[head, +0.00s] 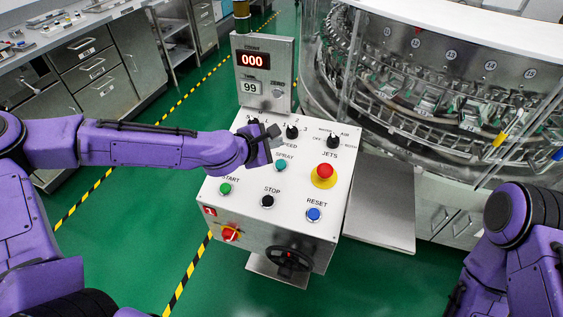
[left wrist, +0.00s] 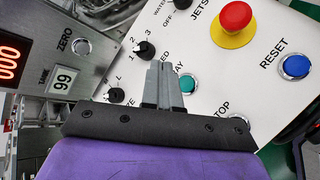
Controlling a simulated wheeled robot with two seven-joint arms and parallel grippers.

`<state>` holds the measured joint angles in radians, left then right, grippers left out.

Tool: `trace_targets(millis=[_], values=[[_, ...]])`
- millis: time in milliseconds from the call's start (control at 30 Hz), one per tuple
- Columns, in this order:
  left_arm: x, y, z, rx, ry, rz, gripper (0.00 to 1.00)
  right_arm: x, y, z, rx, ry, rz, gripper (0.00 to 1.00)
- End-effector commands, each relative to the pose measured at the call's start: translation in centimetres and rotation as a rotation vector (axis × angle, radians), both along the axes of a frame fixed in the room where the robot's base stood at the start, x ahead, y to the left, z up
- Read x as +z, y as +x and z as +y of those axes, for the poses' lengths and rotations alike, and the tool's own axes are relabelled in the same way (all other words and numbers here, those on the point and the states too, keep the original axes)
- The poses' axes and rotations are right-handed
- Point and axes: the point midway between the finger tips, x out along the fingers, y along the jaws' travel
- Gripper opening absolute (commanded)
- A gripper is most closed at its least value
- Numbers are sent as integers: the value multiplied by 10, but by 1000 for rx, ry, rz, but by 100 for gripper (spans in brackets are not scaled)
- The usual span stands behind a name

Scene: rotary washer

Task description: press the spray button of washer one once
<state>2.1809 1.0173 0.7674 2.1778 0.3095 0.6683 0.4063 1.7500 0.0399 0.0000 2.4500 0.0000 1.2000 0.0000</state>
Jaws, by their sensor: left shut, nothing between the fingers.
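The washer's control panel (head: 325,215) is a white sloped box. The spray button (head: 280,165) is teal and sits under the label SPRAY, below the speed knob. My left gripper (head: 276,132) is shut and empty over the upper middle of the panel, just above the spray button in the head view. In the left wrist view the shut fingers (left wrist: 160,80) lie beside the teal spray button (left wrist: 187,84), which shows just right of the fingertips and partly behind them. I cannot tell how high the fingertips are above the panel. My right gripper is out of view.
Near the spray button are a green start button (head: 225,188), a black stop button (head: 267,201), a blue reset button (head: 313,214) and a red emergency knob (head: 325,171). A counter display (head: 254,60) reads 000. The glass-walled rotary washer (head: 430,100) stands right.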

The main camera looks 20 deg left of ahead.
Motion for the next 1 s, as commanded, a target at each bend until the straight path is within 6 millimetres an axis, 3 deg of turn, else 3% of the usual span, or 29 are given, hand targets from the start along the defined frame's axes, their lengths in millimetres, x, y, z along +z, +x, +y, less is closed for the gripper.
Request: trace_targets(millis=[367, 800, 1000], values=[[-13, 1, 1, 2, 3, 2, 0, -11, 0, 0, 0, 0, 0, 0], [-75, 17, 1, 2, 4, 3, 0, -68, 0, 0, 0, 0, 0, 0], [-88, 21, 1, 1, 4, 2, 0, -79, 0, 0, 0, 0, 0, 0]])
